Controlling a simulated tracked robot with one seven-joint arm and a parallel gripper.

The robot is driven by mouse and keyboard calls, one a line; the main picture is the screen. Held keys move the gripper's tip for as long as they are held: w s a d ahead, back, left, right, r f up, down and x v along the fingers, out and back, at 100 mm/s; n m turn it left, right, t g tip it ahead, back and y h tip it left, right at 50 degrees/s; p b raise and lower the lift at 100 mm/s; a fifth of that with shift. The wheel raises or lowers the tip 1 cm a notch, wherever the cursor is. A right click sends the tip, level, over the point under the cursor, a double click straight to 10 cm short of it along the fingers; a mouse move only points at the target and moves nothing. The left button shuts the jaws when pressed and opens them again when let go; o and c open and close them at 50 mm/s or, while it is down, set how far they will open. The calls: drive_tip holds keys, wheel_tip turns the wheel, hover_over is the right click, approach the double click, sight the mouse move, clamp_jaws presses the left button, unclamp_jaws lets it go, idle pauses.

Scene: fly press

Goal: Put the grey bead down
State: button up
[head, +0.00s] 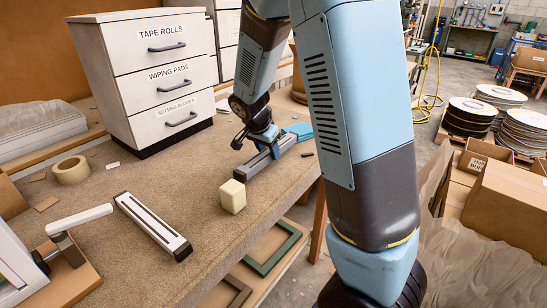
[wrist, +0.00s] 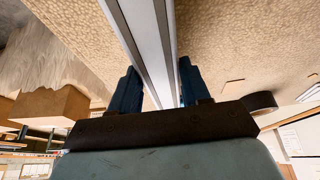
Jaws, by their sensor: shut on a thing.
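The grey bead (head: 277,152) is a long, narrow grey strip in the head view, low over or on the brown bench; I cannot tell whether it touches. My gripper (head: 260,143) is shut on it from above.
A cream block (head: 232,197) stands close to the bead's near end. A labelled drawer cabinet (head: 150,75) stands behind. The bench (head: 205,257) is bare at its front.

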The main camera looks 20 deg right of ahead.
sight(266, 152)
drive_tip(key=shift+f, duration=1.55)
drive_tip(key=o, duration=1.2)
drive_tip(key=shift+c, duration=0.2)
